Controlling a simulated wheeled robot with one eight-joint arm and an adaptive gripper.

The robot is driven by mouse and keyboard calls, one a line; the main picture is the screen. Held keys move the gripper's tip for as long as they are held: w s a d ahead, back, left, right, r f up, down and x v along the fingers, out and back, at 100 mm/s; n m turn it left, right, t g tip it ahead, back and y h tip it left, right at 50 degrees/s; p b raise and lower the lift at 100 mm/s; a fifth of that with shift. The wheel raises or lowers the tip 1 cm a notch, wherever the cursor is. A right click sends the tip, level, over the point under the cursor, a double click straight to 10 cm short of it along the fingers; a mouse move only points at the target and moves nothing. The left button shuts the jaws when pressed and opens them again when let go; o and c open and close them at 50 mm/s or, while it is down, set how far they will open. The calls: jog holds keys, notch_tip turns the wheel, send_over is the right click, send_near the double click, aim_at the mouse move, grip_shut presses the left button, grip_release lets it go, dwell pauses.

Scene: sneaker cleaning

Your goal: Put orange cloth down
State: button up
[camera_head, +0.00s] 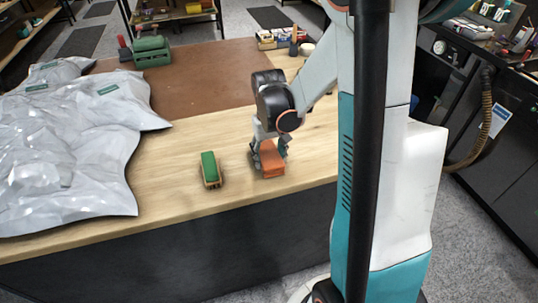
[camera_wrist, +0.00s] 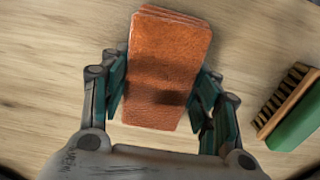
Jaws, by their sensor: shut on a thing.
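The orange cloth (camera_head: 270,161) is a folded, flat orange block at the front part of the wooden table. In the wrist view the orange cloth (camera_wrist: 168,68) lies between the two fingers, its layered edge at the top. My gripper (camera_head: 270,157) points down at the table and is shut on the cloth. In the wrist view my gripper (camera_wrist: 165,97) has a finger against each side of it. The cloth is at or very close to the table surface; I cannot tell whether it touches.
A green-topped brush (camera_head: 209,169) lies just left of the cloth; it also shows in the wrist view (camera_wrist: 293,110). A crumpled grey sheet (camera_head: 70,140) covers the table's left side. A brown mat (camera_head: 190,83) lies behind. The table's front edge (camera_head: 250,196) is close.

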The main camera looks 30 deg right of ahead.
aim_at(269, 154)
jog(key=o, duration=1.1)
notch_tip(269, 154, up, 12)
jog(key=p, duration=0.4)
jog(key=shift+r, duration=0.1)
